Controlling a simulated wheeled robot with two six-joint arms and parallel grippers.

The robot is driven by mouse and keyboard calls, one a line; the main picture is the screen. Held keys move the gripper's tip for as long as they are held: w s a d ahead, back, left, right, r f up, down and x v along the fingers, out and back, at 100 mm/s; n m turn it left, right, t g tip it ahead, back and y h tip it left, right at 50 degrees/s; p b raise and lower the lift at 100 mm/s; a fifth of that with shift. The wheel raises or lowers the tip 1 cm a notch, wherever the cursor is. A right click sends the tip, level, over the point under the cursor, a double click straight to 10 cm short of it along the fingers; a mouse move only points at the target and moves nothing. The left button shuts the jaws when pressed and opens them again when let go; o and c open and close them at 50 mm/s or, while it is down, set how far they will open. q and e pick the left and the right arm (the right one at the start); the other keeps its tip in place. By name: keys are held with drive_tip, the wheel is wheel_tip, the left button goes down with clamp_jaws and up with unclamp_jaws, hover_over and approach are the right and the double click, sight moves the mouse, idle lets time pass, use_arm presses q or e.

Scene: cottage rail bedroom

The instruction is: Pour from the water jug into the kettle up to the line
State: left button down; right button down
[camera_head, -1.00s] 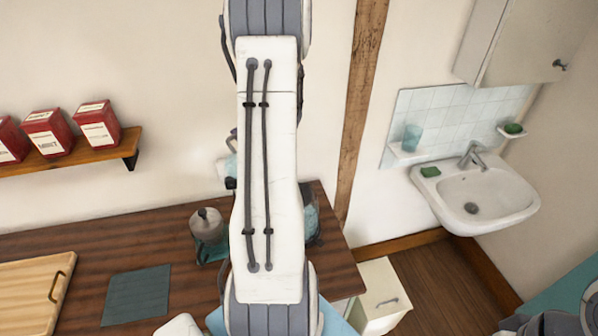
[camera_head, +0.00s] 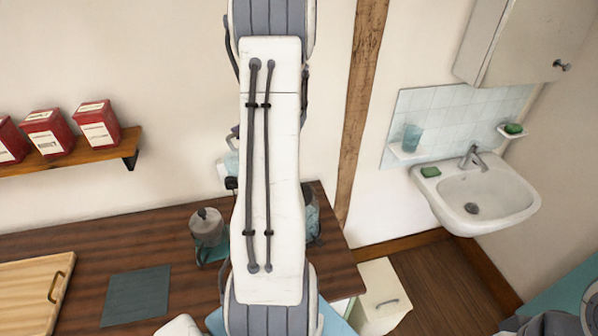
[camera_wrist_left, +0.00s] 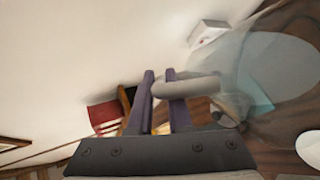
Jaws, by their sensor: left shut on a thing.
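My left gripper (camera_wrist_left: 163,84) is shut on the handle (camera_wrist_left: 186,87) of a clear water jug (camera_wrist_left: 236,62). In the wrist view the jug reaches to the right of the fingers, with a pale oval inside its outline. In the head view my raised left arm hides most of the jug and gripper; only a pale bluish bit of jug (camera_head: 231,162) and a purple finger edge (camera_head: 235,131) show beside the arm. A glassy vessel (camera_head: 312,217), probably the kettle, stands on the counter, partly behind my arm. Its line and water level cannot be made out. My right gripper is not in view.
A grey-lidded pot (camera_head: 208,228) stands on the dark wood counter (camera_head: 90,245), left of my arm. A teal mat (camera_head: 137,295) and a cutting board (camera_head: 30,290) lie further left. Red tins (camera_head: 98,125) stand on a wall shelf. A sink (camera_head: 485,195) is at the right.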

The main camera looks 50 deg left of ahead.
use_arm(q)
drive_tip(key=shift+w+d+r+g+y+b, duration=0.1)
drive_tip(key=shift+w+d+r+y+b, duration=0.05)
drive_tip(key=shift+d+r+y, duration=0.15)
drive_tip(key=shift+w+d+r+g+y+b, duration=0.1)
drive_tip(key=shift+r+y+b, duration=0.05)
drive_tip(key=shift+r, duration=0.3)
drive_tip(key=shift+w+d+r+g+y+b, duration=0.1)
drive_tip(key=shift+w+d+r+y+b, duration=0.05)
drive_tip(key=shift+r+y, duration=0.15)
idle(2.7)
